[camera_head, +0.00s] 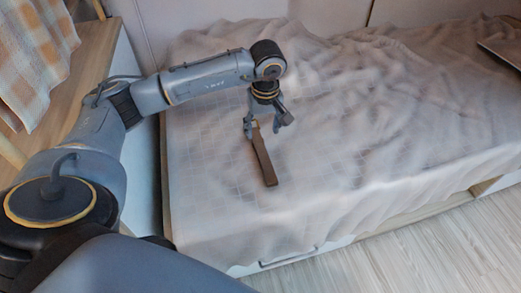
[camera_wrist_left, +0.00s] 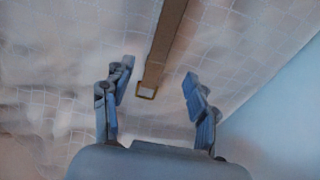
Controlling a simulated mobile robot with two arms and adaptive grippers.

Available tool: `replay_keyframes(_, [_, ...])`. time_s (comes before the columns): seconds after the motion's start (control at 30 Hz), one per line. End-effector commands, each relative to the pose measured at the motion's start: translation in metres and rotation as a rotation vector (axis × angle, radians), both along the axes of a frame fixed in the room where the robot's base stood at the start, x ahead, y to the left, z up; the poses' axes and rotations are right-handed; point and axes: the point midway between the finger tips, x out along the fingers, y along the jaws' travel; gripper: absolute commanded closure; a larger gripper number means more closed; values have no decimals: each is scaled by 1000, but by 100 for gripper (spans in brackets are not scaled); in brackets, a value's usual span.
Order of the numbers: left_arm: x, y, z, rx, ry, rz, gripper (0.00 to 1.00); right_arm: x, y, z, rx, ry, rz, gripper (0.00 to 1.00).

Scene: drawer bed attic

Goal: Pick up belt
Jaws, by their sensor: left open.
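A brown belt (camera_head: 264,160) lies on the bed's light cover in the head view, below my left gripper (camera_head: 265,125). In the left wrist view the belt (camera_wrist_left: 165,45) runs down from the top edge, and its square buckle (camera_wrist_left: 146,92) lies between the two fingertips. My left gripper (camera_wrist_left: 155,85) is open, with a finger on each side of the buckle end and a gap to the belt on both sides. I cannot tell how high the fingertips are above the cover. My right gripper is in neither view.
The bed (camera_head: 390,150) has a rumpled pale cover with free room right of the belt. A dark flat object (camera_head: 503,50) lies at the far right. A checked cloth (camera_head: 38,55) hangs at the left by a wooden surface (camera_head: 85,75). Wooden floor (camera_head: 420,250) shows in front.

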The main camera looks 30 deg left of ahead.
Motion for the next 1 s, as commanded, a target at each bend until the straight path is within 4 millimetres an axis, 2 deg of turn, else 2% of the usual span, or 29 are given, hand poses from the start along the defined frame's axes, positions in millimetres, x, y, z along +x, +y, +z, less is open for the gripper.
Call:
replay_keyframes(0.03, [0, 1, -13, 0, 3, 2, 42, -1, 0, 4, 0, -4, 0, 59])
replay_keyframes(0.1, [1, 2, -24, -2, 3, 2, 42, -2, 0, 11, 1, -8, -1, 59])
replay_keyframes(0.37, [4, 4, -44, -4, 0, 2, 42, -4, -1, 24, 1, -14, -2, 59])
replay_keyframes(0.63, [9, 13, -82, -5, 1, 3, 42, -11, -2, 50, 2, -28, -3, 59])
replay_keyframes(0.77, [11, 15, -90, -5, -1, 4, 42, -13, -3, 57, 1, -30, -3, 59])
replay_keyframes(1.0, [11, 15, -91, -5, -1, 2, 44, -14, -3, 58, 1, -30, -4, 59])
